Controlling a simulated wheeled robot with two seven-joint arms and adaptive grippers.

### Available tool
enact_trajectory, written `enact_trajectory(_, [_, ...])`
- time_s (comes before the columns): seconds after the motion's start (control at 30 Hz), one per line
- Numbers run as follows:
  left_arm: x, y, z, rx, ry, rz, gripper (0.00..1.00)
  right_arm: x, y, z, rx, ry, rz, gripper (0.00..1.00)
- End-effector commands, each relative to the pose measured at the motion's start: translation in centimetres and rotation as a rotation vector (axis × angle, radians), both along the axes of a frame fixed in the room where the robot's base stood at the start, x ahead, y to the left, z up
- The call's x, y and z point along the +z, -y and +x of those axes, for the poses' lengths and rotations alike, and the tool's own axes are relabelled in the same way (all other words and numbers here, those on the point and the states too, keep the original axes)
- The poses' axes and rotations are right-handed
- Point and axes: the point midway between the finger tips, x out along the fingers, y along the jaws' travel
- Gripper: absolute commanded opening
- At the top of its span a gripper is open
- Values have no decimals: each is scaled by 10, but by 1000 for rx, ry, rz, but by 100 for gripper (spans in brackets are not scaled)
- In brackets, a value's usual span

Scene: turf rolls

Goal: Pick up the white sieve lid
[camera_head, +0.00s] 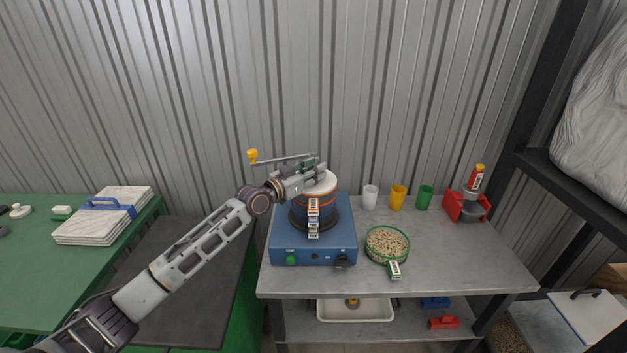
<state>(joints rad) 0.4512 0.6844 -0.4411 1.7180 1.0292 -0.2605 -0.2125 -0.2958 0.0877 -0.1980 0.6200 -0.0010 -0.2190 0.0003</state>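The white sieve lid (322,187) sits on top of a stack of sieves (314,211) with orange and blue bands. The stack stands on a blue shaker machine (313,244) on the grey table. My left gripper (318,171) is over the lid's top, with its fingers at the back left part of the lid. It hides part of the lid. Whether its fingers are open or shut, or touch the lid, is too small to tell. My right gripper is not in view.
A yellow-knobbed lever (253,156) shows just behind my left gripper. A green-rimmed sieve of grains (387,244) stands right of the machine. White (370,197), yellow (398,197) and green cups (424,197) stand behind it. The table's right front is clear.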

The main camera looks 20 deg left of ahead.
Motion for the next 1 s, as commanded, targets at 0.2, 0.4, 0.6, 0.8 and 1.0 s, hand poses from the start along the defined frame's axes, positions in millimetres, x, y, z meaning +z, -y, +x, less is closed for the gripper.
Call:
enact_trajectory(0.2, [0,0,0,0,0,0,0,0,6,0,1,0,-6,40])
enact_trajectory(0.4, [0,0,0,0,1,0,0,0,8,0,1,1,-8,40])
enact_trajectory(0.6, [7,0,0,-1,2,0,0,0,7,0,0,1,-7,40])
enact_trajectory(0.8, [26,0,0,0,3,-1,0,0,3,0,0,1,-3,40])
enact_trajectory(1.0, [55,0,0,0,3,-1,0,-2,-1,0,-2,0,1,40])
